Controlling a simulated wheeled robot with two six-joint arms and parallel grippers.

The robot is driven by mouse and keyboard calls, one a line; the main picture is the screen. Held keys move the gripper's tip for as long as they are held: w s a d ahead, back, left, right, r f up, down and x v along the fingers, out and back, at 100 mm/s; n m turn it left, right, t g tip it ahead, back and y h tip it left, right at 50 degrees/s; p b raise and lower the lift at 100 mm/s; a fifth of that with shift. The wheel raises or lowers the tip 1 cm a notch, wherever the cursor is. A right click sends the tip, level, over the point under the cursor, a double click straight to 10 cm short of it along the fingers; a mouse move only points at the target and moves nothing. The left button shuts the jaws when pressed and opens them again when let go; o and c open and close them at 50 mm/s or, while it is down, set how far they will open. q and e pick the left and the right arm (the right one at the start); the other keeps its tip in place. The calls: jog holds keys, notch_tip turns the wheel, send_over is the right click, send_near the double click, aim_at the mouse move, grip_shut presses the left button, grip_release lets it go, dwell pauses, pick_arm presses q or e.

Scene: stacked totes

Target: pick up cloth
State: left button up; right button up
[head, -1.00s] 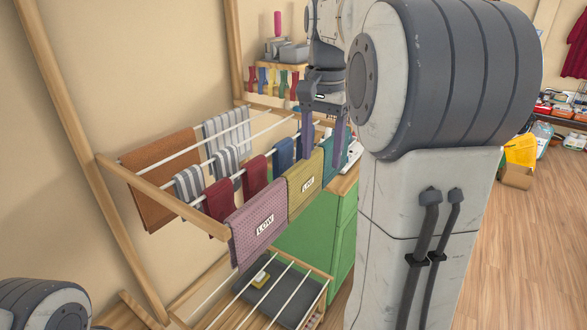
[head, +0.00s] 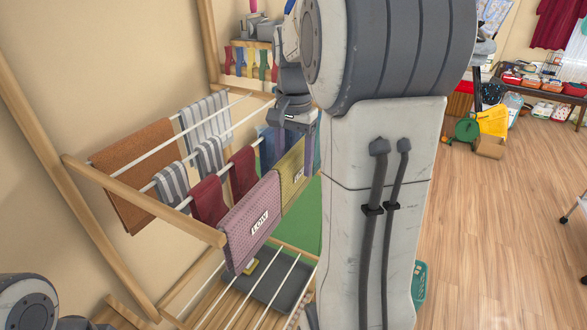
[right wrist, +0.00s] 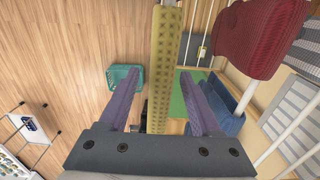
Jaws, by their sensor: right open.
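Several cloths hang folded over the white rods of a wooden drying rack (head: 145,202). An olive-yellow cloth (head: 293,183) with a small label hangs at the front bar, right of a mauve labelled cloth (head: 250,228). My right gripper (head: 290,155) is at the olive cloth's far end, partly hidden by my arm. In the right wrist view, my right gripper (right wrist: 161,76) is open. The olive cloth (right wrist: 164,60) shows edge-on between its two purple fingers, with gaps on both sides. My left gripper is out of view.
Maroon cloths (head: 209,203), striped cloths (head: 173,184) and a brown cloth (head: 132,165) hang close by. A blue cloth (right wrist: 221,107) hangs beside one right finger. A dark tray (head: 273,280) lies on the lower shelf. Open wooden floor lies at the right (head: 490,240).

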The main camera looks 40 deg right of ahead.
notch_tip(320, 180, down, 2)
jog(key=shift+f, duration=0.1)
grip_shut()
